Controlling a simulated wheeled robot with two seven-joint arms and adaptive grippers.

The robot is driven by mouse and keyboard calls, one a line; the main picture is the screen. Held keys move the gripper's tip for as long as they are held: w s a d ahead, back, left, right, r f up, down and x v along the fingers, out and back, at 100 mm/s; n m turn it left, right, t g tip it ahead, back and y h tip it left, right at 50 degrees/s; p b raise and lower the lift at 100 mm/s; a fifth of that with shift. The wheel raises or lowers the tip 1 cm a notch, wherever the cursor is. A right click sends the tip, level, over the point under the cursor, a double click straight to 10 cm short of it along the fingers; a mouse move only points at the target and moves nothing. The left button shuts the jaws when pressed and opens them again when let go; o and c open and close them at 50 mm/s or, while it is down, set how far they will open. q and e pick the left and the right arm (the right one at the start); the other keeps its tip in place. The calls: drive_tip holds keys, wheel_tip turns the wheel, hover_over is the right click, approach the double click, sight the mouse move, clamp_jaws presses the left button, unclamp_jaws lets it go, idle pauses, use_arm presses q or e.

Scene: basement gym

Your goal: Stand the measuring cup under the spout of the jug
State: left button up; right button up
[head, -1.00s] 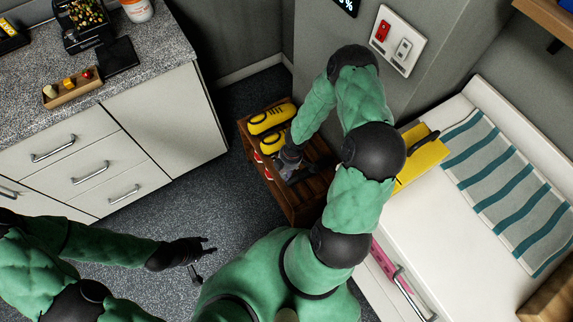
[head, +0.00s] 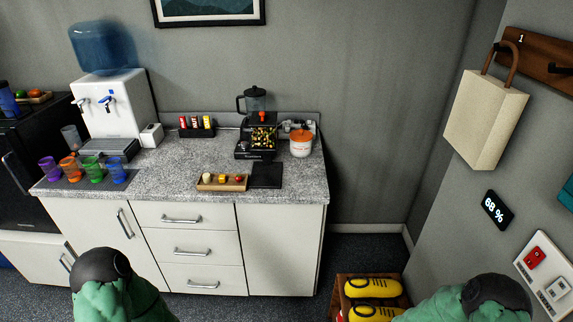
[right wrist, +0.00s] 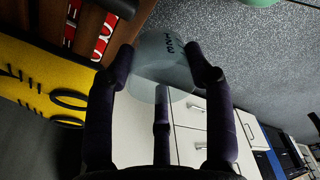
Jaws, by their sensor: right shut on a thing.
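My right gripper (right wrist: 160,63) is shut on a pale, see-through cup with dark markings, the measuring cup (right wrist: 168,46), in the right wrist view. The cup lies between the fingertips and its far part is hard to make out. In the head view a jug (head: 257,103) with a dark lid and handle stands at the back right of the counter. A small orange part (head: 263,117), perhaps its spout, shows low on its front. A dark stand with colourful pieces is below it. Both grippers are outside the head view; only arm parts show at its lower edge.
The speckled counter (head: 150,177) holds a water dispenser (head: 110,105), coloured cups (head: 92,168), a wooden tray (head: 222,182), a black board (head: 266,175) and an orange-lidded pot (head: 301,143).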

drive_tip(key=w+a+r+m, duration=0.4)
drive_tip(key=w+r+m, duration=0.2)
drive_tip(key=r, duration=0.4)
drive_tip(key=w+a+r+m+h, duration=0.1)
drive_tip(key=w+a+r+m, duration=0.4)
drive_tip(key=r, duration=0.5)
drive_tip(key=shift+w+m+t+h, duration=0.3)
drive_tip(key=shift+w+m+t, duration=0.1)
drive_tip(key=shift+w+m, duration=0.15)
drive_tip(key=s+d+f+n+y+p, duration=0.1)
drive_tip(key=s+d+f+n, duration=0.55)
drive_tip(key=f, duration=0.35)
drive_tip(key=s+d+f+n, duration=0.6)
drive_tip(key=d+f, duration=0.2)
drive_tip(key=f, duration=0.2)
drive_tip(key=shift+g, duration=0.4)
drive_tip(key=w+d+f, duration=0.8)
drive_tip(key=w+d, duration=0.1)
drive_tip(key=shift+d+f, duration=0.15)
drive_tip(key=shift+f, duration=0.25)
drive_tip(key=shift+w+d+f+b, duration=0.3)
drive_tip(key=shift+w+f+b, duration=0.05)
drive_tip(key=shift+f+b, duration=0.05)
drive_tip(key=shift+d+f+b, duration=0.1)
drive_tip(key=shift+f+b, duration=0.75)
drive_tip(key=shift+f, duration=0.8)
